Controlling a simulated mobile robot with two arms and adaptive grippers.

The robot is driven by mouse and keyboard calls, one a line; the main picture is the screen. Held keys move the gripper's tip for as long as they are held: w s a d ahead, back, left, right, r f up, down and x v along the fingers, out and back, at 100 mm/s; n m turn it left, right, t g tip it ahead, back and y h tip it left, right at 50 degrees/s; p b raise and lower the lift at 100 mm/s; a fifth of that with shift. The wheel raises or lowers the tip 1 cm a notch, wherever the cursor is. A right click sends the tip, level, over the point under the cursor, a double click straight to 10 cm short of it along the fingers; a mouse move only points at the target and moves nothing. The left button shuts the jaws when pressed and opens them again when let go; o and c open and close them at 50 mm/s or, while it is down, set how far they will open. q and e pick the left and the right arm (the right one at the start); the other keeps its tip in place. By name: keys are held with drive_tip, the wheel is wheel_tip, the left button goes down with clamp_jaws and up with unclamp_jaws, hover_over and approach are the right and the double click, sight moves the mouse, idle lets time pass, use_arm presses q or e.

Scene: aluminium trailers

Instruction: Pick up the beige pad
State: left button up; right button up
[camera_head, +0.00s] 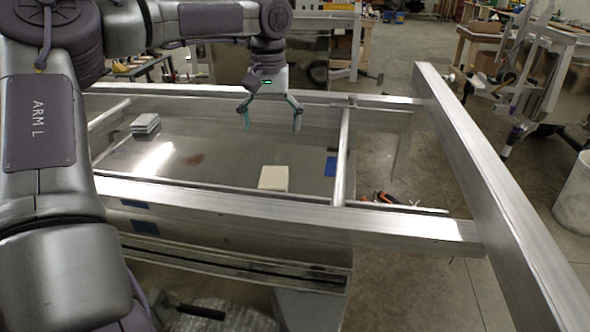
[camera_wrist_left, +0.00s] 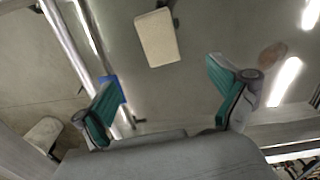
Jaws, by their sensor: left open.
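The beige pad (camera_head: 273,178) lies flat on the metal floor inside the trailer frame, close to the near rail. It also shows in the left wrist view (camera_wrist_left: 157,37) at the top centre, beyond the fingertips. My left gripper (camera_head: 271,122) hangs above the trailer near the far rail, with its fingers spread and nothing between them. In the left wrist view its teal fingers (camera_wrist_left: 163,97) are wide apart, and the pad is clear of them. My right gripper is not in view.
A stack of grey pads (camera_head: 146,124) sits at the left inside the trailer. Blue patches (camera_head: 331,166) mark the metal nearby. The near rail (camera_head: 290,221) and a long diagonal beam (camera_head: 490,190) border the space. The trailer floor around the beige pad is mostly clear.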

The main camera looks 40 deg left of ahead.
use_arm(q)
hover_over(274, 177)
drive_tip(key=s, duration=0.1)
drive_tip(key=f, duration=0.5)
drive_tip(key=shift+s+a+f, duration=0.1)
drive_tip(key=shift+a, duration=0.2)
drive_tip(key=shift+w+f+p, duration=0.2)
drive_tip(key=shift+f, duration=0.4)
drive_tip(key=shift+w+f+p, duration=0.2)
drive_tip(key=shift+f, duration=0.35)
wheel_tip(274, 177, down, 2)
drive_tip(key=shift+d+p, duration=0.15)
drive_tip(key=shift+p, duration=0.35)
drive_tip(key=f, duration=0.3)
drive_tip(key=shift+w+d+f+p, duration=0.1)
drive_tip(key=shift+w+f+p, duration=0.05)
drive_tip(key=shift+w+p, duration=0.15)
drive_tip(key=shift+f, duration=0.15)
drive_tip(key=shift+s, duration=0.1)
drive_tip(key=c, duration=1.1)
drive_tip(key=shift+c, duration=0.2)
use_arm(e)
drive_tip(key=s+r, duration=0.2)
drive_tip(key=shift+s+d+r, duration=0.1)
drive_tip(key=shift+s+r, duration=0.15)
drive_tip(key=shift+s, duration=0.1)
